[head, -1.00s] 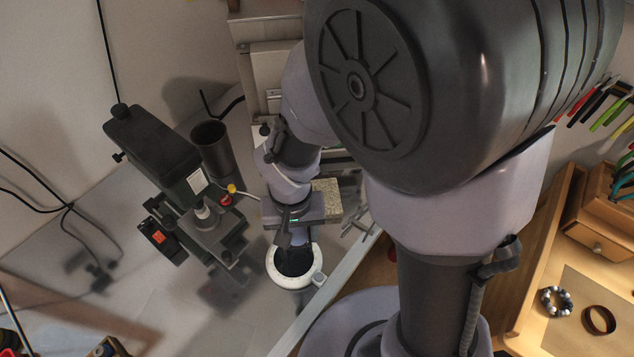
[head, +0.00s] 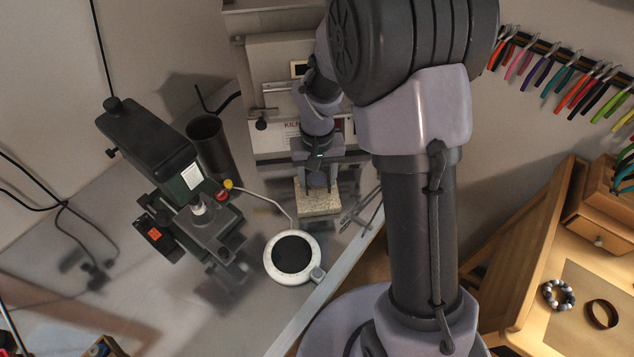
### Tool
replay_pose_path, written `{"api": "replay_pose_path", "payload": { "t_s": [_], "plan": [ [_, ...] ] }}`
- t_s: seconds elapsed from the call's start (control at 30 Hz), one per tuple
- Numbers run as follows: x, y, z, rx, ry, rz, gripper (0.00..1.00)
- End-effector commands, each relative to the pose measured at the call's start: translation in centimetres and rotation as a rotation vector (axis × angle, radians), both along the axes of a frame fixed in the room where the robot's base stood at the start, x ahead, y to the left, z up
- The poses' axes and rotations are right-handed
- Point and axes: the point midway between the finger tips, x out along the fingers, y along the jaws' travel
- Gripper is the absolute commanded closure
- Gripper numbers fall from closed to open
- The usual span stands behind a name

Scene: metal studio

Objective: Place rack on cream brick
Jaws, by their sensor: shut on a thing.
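The cream brick (head: 319,205) is a speckled pale block on the grey bench, in front of the kiln. My gripper (head: 318,184) is directly above or at the brick's back part, pointing down. It is shut on a small grey, rounded thing (head: 318,180), which I take to be the rack. The rack's outline is partly hidden by the fingers. I cannot tell whether the rack touches the brick.
A white ring-shaped device with a black centre (head: 293,257) stands in front of the brick. A dark green drill press (head: 165,165) and a dark cup (head: 210,148) stand left. The kiln (head: 283,75) is behind. Metal tools (head: 361,212) lie right, near the bench edge.

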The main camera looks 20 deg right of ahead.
Motion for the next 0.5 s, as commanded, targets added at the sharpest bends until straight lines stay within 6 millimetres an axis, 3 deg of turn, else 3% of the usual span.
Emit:
{"api": "replay_pose_path", "payload": {
  "t_s": [0.13, 0.5],
  "plan": [
    [0.0, 0.0, -2.3, 0.0, 0.001, -0.001, 0.85],
    [0.0, 0.1, -2.7, 0.0, -0.001, 0.0, 0.85]
  ]
}}
